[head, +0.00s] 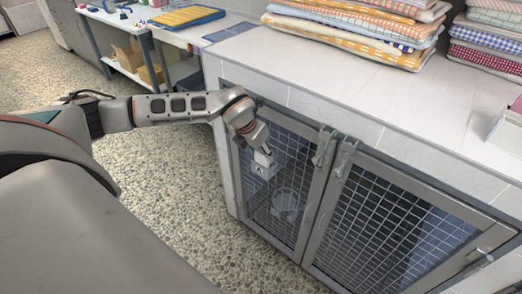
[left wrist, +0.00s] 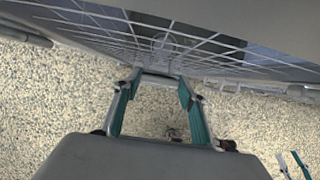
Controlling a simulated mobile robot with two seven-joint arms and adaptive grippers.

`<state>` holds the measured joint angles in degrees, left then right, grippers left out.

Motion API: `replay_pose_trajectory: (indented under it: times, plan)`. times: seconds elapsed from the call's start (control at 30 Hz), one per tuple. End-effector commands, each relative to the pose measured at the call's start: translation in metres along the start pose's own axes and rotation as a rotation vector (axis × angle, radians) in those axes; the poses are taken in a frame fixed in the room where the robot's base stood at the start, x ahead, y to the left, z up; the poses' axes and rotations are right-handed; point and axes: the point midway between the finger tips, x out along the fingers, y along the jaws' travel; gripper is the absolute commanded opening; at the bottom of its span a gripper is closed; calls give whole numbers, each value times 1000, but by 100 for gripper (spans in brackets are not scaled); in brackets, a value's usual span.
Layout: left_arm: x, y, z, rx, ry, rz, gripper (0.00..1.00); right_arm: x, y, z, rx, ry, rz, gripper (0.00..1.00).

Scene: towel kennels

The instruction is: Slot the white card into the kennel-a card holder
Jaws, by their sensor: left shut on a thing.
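My left gripper (head: 258,143) is at the front of the left mesh door, its fingers shut on the white card (head: 263,157). A dark letter A shows on the white surface at the fingertips; I cannot tell whether it is on the card or on the holder behind it. In the left wrist view the two teal-padded fingers (left wrist: 157,92) stand apart, their tips close to the mesh. The card holder is not clearly visible there. Two teal strips, apart, at the lower right look like the fingers of my right gripper (left wrist: 292,164).
The left mesh door (head: 287,190) has a bucket (head: 286,205) behind it. A right mesh door (head: 395,232) adjoins it. Folded towels (head: 358,28) are stacked on the white counter (head: 300,70). The pebbled floor (head: 180,190) is clear.

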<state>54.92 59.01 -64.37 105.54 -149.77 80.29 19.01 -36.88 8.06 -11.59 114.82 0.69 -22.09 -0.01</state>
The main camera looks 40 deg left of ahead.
Motion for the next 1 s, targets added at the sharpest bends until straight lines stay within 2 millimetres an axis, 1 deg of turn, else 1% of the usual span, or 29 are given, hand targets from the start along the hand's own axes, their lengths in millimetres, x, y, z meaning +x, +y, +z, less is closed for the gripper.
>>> replay_pose_trajectory:
  times: [0.37,0.4,0.43,0.47,0.7,0.8,0.93,1.0]
  plan:
    - [2,0,-1,0,-1,0,23,4,2,-5,-2,10,3,40]
    - [2,0,-1,0,-1,0,51,4,2,-5,-2,11,3,40]
    - [2,0,-1,0,-1,0,59,4,2,-6,-2,12,3,40]
    - [2,0,-1,0,-1,0,60,4,2,-6,-2,12,3,40]
    - [2,0,-1,0,-1,0,60,5,3,-7,-2,14,4,40]
    - [1,0,-1,0,-1,0,60,2,1,-2,-2,5,1,40]
    - [-9,1,0,0,-3,1,60,3,1,-2,-2,6,1,40]
    - [-20,1,0,0,-3,1,60,3,1,-3,-2,6,1,40]
